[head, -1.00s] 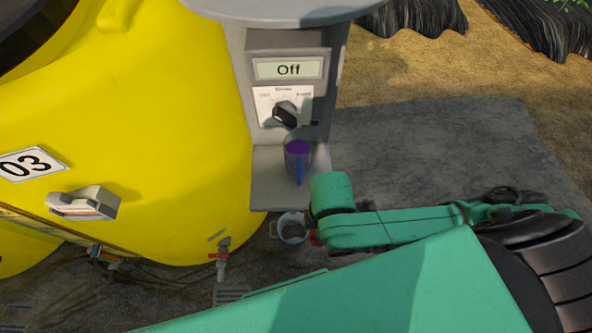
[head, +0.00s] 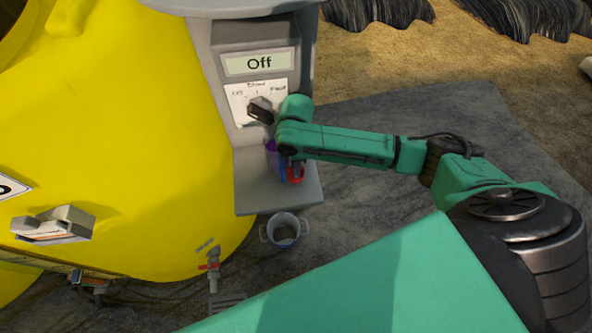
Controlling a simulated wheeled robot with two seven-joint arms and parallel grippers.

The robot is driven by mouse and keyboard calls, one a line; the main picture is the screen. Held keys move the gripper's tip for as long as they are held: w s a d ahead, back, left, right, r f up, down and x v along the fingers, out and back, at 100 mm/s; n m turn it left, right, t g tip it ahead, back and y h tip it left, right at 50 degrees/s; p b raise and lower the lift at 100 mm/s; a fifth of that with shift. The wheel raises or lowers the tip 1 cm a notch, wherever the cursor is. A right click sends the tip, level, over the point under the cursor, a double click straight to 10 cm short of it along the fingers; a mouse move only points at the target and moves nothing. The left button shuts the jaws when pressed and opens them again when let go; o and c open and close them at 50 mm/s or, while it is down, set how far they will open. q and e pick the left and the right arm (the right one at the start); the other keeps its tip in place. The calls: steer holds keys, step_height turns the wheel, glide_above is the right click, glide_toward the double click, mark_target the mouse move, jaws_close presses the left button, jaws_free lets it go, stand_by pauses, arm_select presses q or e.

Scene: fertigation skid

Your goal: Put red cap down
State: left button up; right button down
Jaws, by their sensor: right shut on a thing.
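The red cap (head: 296,173) shows as a small red piece below the wrist of my right arm. My right gripper (head: 292,163) is shut on it, over the grey shelf (head: 262,195) of the control stand. The fingers are mostly hidden by my green wrist. A purple-blue cup (head: 271,157) stands on the shelf just left of the cap and is partly covered by my arm. I cannot tell whether the cap touches the shelf or the cup. My left gripper is not in view.
A grey bucket (head: 284,230) stands on the ground below the shelf. A large yellow tank (head: 110,130) fills the left. The shelf's front is bare.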

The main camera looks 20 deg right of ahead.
step_height(320, 180, down, 3)
steer(key=shift+w+f, duration=0.15)
steer(key=shift+f, duration=0.1)
steer(key=c, duration=0.8)
jaws_free()
steer(key=shift+c, duration=0.2)
step_height(320, 180, up, 12)
steer(key=shift+r, duration=0.1)
